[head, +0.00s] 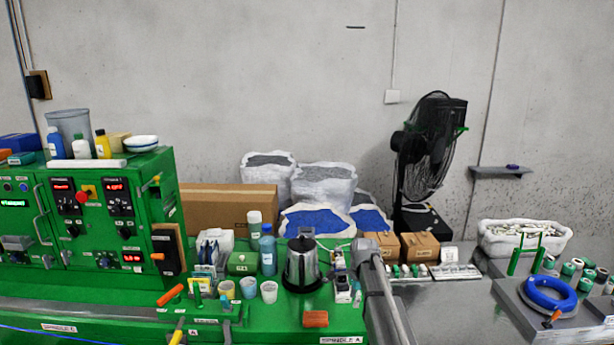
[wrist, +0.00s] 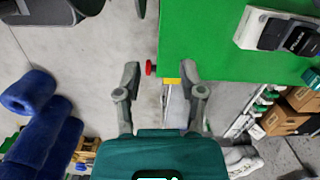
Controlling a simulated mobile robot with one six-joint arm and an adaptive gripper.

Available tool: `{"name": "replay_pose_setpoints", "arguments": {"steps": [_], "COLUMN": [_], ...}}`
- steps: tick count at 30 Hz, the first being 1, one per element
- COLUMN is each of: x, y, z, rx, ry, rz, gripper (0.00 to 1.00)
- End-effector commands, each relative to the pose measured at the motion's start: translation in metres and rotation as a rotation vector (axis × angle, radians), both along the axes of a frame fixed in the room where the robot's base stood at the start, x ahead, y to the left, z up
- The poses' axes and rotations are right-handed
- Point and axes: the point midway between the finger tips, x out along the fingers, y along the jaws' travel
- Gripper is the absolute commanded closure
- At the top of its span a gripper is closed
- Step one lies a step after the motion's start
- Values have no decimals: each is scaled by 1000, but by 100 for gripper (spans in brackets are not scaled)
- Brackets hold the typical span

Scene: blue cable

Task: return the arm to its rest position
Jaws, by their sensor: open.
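My gripper (wrist: 159,78) shows in the wrist view with its two grey fingers spread apart and nothing between them. Beyond the fingertips are a green panel edge with a small red knob (wrist: 151,68) and the grey floor. A grey bar, which may be part of my arm, rises at the lower middle of the head view. My gripper cannot be made out in the head view.
A green bench (head: 110,308) holds a control cabinet (head: 90,220), a steel jug (head: 301,264), cups and bottles. A black fan (head: 425,150) stands behind. Thick blue rolls (wrist: 45,130) lie at the left of the wrist view. Bare floor shows around the fingers.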

Motion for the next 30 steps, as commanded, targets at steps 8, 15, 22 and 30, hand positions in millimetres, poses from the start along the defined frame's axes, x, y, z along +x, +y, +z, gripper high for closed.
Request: {"name": "replay_pose_setpoints", "arguments": {"steps": [8,15,22,30], "x": [-38,-94,-156,-225], "y": [-3,-6,-9,-14], "z": [-14,-35,-57,-80], "rx": [-11,-29,-48,-65], "ry": [-15,-34,-51,-62], "rz": [175,454,784,1162], "gripper": [49,49,49,49]}}
